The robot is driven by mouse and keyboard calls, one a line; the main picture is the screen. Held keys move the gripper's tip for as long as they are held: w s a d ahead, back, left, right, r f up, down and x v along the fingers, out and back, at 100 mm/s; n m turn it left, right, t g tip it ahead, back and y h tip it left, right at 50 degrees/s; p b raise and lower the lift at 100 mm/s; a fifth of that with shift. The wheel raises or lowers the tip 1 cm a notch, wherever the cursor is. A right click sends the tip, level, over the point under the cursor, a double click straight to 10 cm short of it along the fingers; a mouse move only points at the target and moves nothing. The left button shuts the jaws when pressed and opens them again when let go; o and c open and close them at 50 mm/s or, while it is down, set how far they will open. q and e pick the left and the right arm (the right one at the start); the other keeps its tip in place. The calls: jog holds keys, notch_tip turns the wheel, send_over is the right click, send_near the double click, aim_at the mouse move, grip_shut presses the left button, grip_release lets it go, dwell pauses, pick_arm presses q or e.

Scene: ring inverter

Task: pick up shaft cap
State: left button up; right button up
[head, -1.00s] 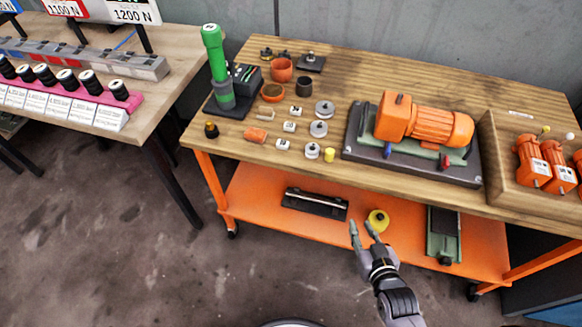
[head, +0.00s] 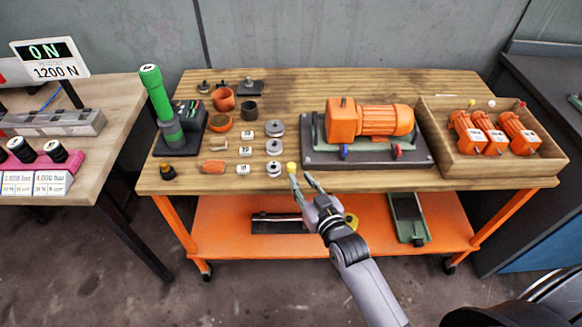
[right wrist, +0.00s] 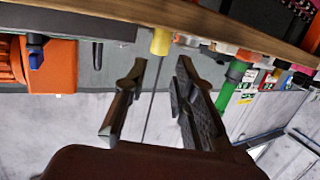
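A small yellow cylinder (head: 291,168), which I take to be the shaft cap, stands at the front edge of the wooden bench top (head: 370,181). My right gripper (head: 302,179) is just in front of that edge, with its fingertips close to the yellow cylinder. In the right wrist view, its two fingers (right wrist: 162,66) are spread apart with nothing between them. The yellow cylinder (right wrist: 160,41) shows beyond the gap between the tips. I cannot tell whether a finger touches it. My left gripper is not in view.
Metal discs (head: 274,147) and small white-labelled parts (head: 245,151) stand left of the cylinder. An orange motor (head: 370,121) on a dark base is to the right, then a wooden tray (head: 440,145) with orange units. An orange shelf (head: 365,225) lies below.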

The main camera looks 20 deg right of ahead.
aim_at(293, 169)
jog(key=w, duration=0.2)
jog(key=w+f, duration=0.1)
jog(key=w, duration=0.3)
jog(key=shift+w+a+f, duration=0.15)
jog(key=shift+a+f, duration=0.05)
jog(key=shift+a, duration=0.1)
jog(key=shift+c, duration=0.5)
jog(key=shift+c, duration=1.4)
